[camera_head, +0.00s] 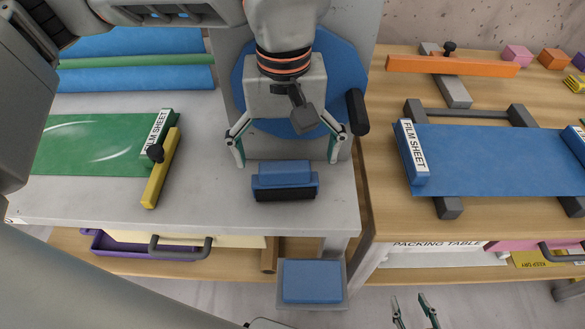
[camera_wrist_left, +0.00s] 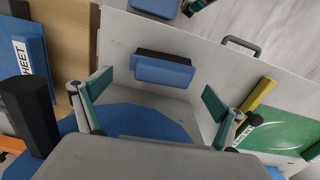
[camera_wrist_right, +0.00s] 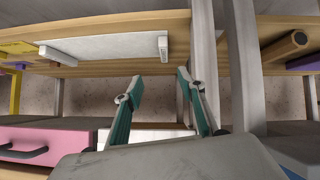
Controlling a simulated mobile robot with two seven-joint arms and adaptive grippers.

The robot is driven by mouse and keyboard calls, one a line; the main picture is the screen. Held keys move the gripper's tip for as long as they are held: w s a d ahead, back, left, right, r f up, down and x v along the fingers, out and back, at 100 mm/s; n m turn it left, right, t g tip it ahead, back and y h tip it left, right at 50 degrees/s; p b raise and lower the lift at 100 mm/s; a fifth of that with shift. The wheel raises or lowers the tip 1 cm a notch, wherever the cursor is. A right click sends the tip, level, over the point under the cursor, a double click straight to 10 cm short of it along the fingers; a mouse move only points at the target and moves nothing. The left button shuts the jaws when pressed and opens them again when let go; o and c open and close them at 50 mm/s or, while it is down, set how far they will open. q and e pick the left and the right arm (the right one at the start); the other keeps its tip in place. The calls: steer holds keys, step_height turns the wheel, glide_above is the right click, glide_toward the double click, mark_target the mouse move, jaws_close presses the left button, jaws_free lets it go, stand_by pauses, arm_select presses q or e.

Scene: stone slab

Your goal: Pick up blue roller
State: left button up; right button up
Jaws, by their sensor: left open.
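A blue block-shaped piece with a black lower part (camera_head: 285,178), which I take to be the blue roller, lies near the front edge of the grey slab (camera_head: 210,195). It also shows in the left wrist view (camera_wrist_left: 163,71). My left gripper (camera_head: 287,160) is open and empty just behind the piece, its fingers spread wider than it. In the left wrist view the fingers of the left gripper (camera_wrist_left: 158,86) flank the piece without visibly touching it. My right gripper (camera_head: 411,298) is open and empty, low in front of the wooden table; the right wrist view shows it too (camera_wrist_right: 160,77).
A green sheet (camera_head: 85,145) with a yellow bar (camera_head: 161,168) lies left on the slab. A blue film sheet (camera_head: 500,160) lies on the wooden table (camera_head: 385,215) at right. A small tray (camera_head: 341,296) holding a blue block hangs below the slab. A black knob stands beside my left gripper.

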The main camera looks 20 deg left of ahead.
mark_target(285, 182)
arm_select(q)
steer(key=f, duration=0.4)
steer(key=f+b, duration=0.1)
steer(key=f, duration=0.2)
steer(key=shift+s+a+f, duration=0.1)
steer(key=shift+a+f, duration=0.1)
steer(key=shift+f, duration=0.15)
steer(key=c, duration=1.4)
